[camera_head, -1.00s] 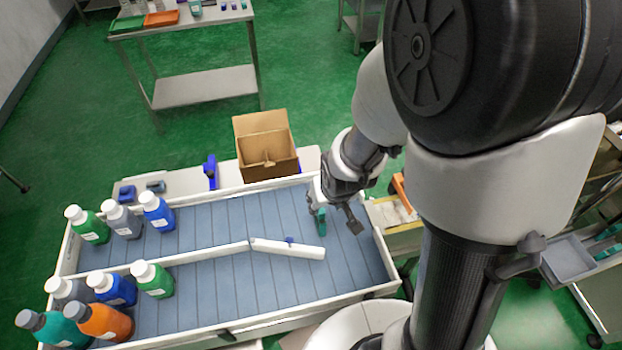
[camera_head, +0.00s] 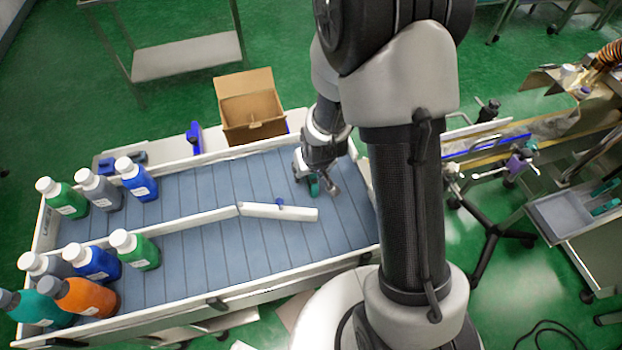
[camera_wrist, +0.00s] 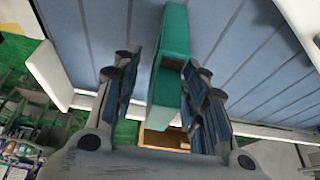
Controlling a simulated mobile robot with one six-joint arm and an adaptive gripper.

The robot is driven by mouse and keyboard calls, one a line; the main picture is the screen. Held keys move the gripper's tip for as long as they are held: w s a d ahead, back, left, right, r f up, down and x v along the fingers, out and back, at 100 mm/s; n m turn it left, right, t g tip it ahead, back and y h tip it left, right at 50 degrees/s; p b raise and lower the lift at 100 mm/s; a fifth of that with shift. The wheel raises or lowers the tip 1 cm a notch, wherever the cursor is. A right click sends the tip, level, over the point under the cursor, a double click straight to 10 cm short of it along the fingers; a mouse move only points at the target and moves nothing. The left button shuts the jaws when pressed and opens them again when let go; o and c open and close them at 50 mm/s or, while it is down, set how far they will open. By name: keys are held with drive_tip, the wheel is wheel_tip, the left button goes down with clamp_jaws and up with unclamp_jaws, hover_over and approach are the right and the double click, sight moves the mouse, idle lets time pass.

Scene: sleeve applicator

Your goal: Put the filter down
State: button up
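A teal block-shaped piece, which I take to be the filter (camera_wrist: 170,60), stands between my fingers in the wrist view. In the head view the filter (camera_head: 314,187) is small, at the right part of the blue-grey conveyor bed (camera_head: 240,180). My gripper (camera_head: 318,186) is low over the bed there. In the wrist view my gripper (camera_wrist: 163,65) has its fingers apart on both sides of the filter. A gap shows at the left finger; the right finger is close to the filter, and I cannot tell whether it touches. The filter's underside is hidden.
A white angled guide bar (camera_head: 280,211) lies just in front of my gripper. Several bottles (camera_head: 75,262) stand at the left end. An open cardboard box (camera_head: 250,108) is behind the bed's back rail (camera_head: 200,160). The middle of the bed is clear.

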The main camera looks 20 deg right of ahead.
drive_tip(key=shift+c, duration=0.4)
clamp_jaws()
